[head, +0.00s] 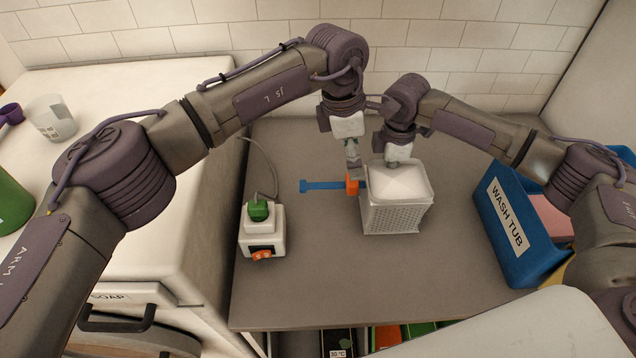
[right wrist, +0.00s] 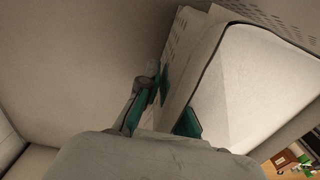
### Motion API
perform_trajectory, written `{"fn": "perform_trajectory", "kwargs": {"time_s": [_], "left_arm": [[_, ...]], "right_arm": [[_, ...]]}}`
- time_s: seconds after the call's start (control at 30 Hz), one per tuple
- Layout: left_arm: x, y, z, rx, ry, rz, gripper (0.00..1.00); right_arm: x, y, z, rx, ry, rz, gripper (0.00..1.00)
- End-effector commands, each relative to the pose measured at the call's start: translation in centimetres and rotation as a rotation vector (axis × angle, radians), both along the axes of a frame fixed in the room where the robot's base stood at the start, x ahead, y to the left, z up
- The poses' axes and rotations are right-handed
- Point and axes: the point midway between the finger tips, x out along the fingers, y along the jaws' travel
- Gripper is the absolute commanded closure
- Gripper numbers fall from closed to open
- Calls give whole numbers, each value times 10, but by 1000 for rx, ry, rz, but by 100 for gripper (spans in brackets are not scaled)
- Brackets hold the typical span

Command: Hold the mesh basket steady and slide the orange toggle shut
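The white mesh basket (head: 397,215), with perforated sides and a pale top, stands upright on the grey counter. The orange toggle (head: 352,187) sits on a blue bar (head: 322,186) at the basket's left side. My left gripper (head: 353,168) points down right above the toggle; its fingertips are too small to show whether they are apart or touch it. My right gripper (head: 391,160) is at the basket's back edge. In the right wrist view its teal-padded fingers (right wrist: 172,108) lie on either side of the basket's wall (right wrist: 192,75) and appear closed on it.
A blue wash tub (head: 510,235) stands at the right. A white socket box (head: 263,235) with a green plug (head: 258,209) and orange switch is at the left. The counter (head: 350,285) in front of the basket is clear. A white appliance (head: 150,230) borders it at left.

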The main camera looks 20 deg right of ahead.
Motion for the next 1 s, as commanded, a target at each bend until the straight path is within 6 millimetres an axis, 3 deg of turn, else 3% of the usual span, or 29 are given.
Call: {"fn": "perform_trajectory", "kwargs": {"time_s": [0.23, 0.37, 0.8, 1.0], "left_arm": [[0, 0, 1, 0, -1, 0, 33], [2, 2, 13, 0, -3, 1, 33], [6, 19, 98, -2, -3, 1, 33], [6, 23, 115, 0, 0, 0, 33]], "right_arm": [[0, 0, 0, 0, -1, 0, 100], [0, 0, 1, -1, -1, 0, 100], [0, 0, 0, 0, -1, 0, 100], [0, 0, 0, 0, 0, 0, 100]]}}
